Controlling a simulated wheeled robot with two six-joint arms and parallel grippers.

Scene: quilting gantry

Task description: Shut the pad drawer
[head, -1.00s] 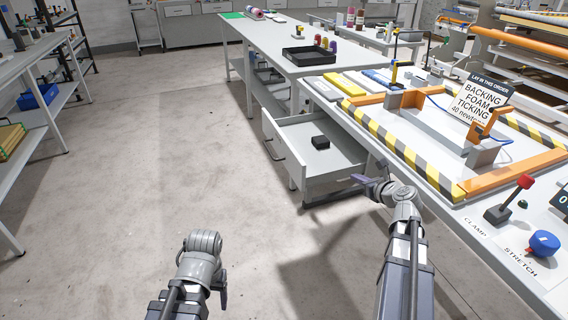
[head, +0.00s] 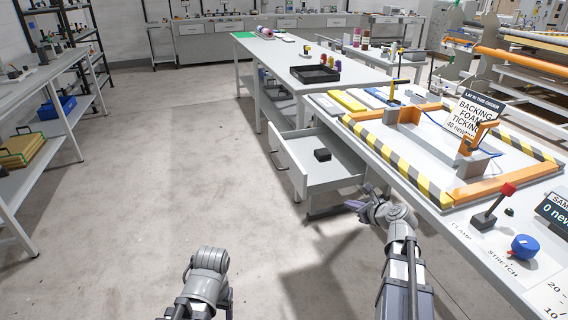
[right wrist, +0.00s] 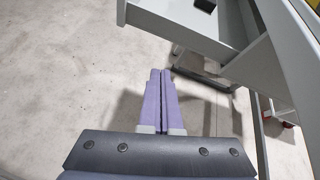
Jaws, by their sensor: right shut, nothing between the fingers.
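The pad drawer (head: 330,182) is a grey drawer that stands open, pulled out to the left from under the long grey table. A small black block (head: 322,155) lies inside it. Its dark handle (head: 278,153) is on the front panel, on the left. My right gripper (head: 356,206) is shut and empty, just below and right of the drawer's near side, apart from it. In the right wrist view the purple fingers (right wrist: 158,75) are together, and the drawer's side (right wrist: 180,30) shows above them. My left arm shows at the bottom; its gripper fingers are hidden.
The quilting frame table (head: 400,165) with striped rails, a clamp lever (head: 492,205) and a blue knob (head: 525,247) stands close on the right. A shelf (head: 30,130) stands at the left. The floor (head: 180,170) between is clear.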

